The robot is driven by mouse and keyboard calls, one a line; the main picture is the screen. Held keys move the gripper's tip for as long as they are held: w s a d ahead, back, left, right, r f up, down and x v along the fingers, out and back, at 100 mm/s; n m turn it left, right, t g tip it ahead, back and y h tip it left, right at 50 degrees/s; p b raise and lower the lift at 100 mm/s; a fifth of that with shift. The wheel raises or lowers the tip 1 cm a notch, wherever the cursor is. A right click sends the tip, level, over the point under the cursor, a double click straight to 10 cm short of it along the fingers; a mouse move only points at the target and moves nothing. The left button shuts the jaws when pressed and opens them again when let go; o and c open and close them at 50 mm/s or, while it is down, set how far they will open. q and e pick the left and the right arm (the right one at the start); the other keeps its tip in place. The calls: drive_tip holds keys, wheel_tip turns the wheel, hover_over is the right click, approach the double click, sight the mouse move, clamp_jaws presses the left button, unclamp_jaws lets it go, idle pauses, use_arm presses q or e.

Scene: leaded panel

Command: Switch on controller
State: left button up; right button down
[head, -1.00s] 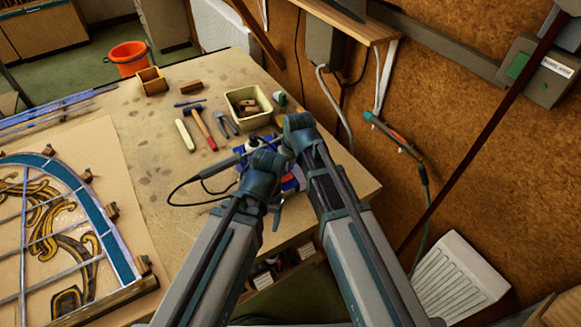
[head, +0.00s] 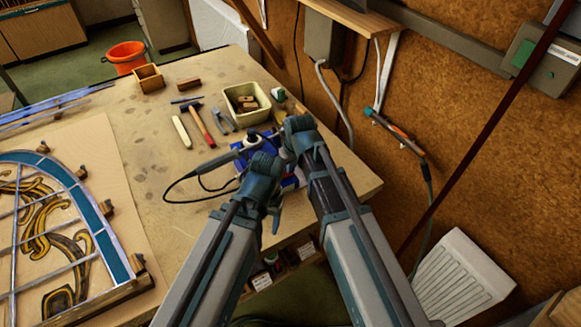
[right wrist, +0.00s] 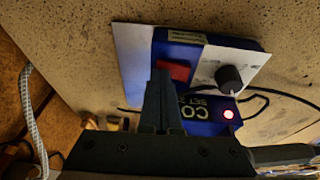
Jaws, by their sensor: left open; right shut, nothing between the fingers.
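The controller is a blue box with a pale front panel, partly hidden behind my arms in the head view (head: 291,183). In the right wrist view the controller (right wrist: 232,45) shows a red switch (right wrist: 174,70), a black knob (right wrist: 230,78) and a glowing red lamp (right wrist: 228,114). My right gripper (right wrist: 158,76) is shut and empty, its fingertips right by the red switch; whether they touch it I cannot tell.
A dark-handled tool with a black cable (head: 215,164) lies left of the controller. A cream tub (head: 233,111), hammer (head: 201,125) and pliers (head: 224,119) lie behind it. The leaded panel (head: 105,235) is at left. The corkboard wall (head: 480,150) closes the right side.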

sight(296, 180)
drive_tip(key=shift+s+a, duration=0.1)
drive_tip(key=shift+a, duration=0.05)
use_arm(q)
drive_tip(key=shift+r, duration=0.25)
use_arm(e)
drive_tip(key=shift+s+a+r, duration=0.25)
drive_tip(key=shift+s+a, duration=0.05)
drive_tip(key=shift+a, duration=0.3)
use_arm(q)
drive_tip(key=shift+r+p, duration=0.15)
drive_tip(key=shift+p, duration=0.25)
use_arm(e)
drive_tip(key=shift+r, duration=0.15)
use_arm(q)
drive_tip(key=shift+r+p, duration=0.55)
drive_tip(key=shift+p, duration=0.05)
use_arm(e)
drive_tip(key=shift+w+d+r, duration=0.1)
drive_tip(key=shift+r, duration=0.45)
use_arm(q)
wheel_tip(296, 180, up, 12)
drive_tip(key=p, duration=1.2)
use_arm(e)
drive_tip(key=w+d+v, duration=0.1)
drive_tip(key=d+v, duration=0.1)
drive_tip(key=v, duration=1)
drive_tip(key=shift+w+r, duration=0.2)
drive_tip(key=shift+w, duration=0.15)
